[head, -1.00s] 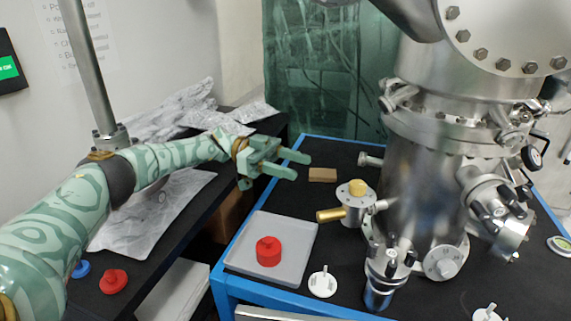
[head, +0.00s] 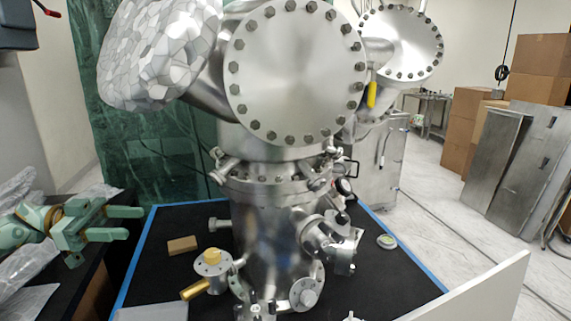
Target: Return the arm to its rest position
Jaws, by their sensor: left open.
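My left arm comes in from the left edge, and only its front part shows. Its green gripper (head: 128,224) is open, with its two fingers apart, pointing right and nothing between them. It is over the dark bench at the left, left of the blue-edged table (head: 385,275). The steel vacuum chamber (head: 270,230) stands on that table, to the right of the gripper and apart from it. My right gripper does not show.
A small brown block (head: 182,245) and a valve with a gold handle (head: 212,262) are near the chamber's left side. A grey tray (head: 150,312) is cut off at the bottom. A white panel (head: 480,290) rises at the lower right. Cardboard boxes (head: 540,65) stand at the back right.

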